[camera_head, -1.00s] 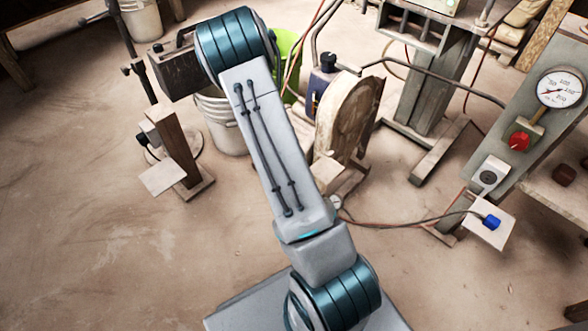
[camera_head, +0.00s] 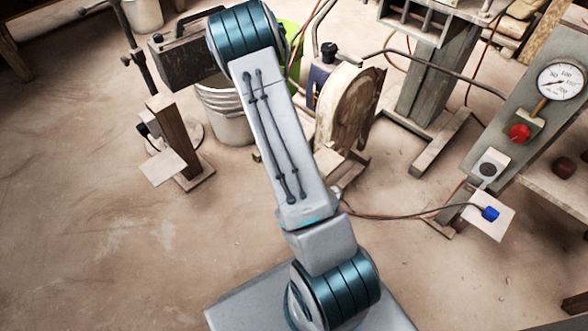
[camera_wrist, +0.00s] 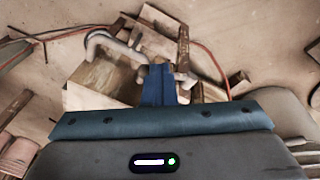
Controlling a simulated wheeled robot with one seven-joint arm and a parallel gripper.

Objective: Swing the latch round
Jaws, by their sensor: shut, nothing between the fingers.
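My gripper (camera_wrist: 158,84) shows in the wrist view with its blue fingers shut together and nothing between them. The fingertips lie in front of a wooden box-like piece (camera_wrist: 88,88) and small worn metal parts. A grey bent bar or pipe (camera_wrist: 100,42) curves over the wooden piece, left of the fingertips. I cannot tell which part is the latch, or whether the fingers touch anything. In the head view my arm runs up the middle and my gripper is not visible.
A white bucket (camera_head: 226,113), a wooden post on a base (camera_head: 172,140) and a round worn disc (camera_head: 347,108) stand around my arm. A panel with a gauge (camera_head: 561,81) and red knob (camera_head: 518,133) is at right. Bare floor lies at lower left.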

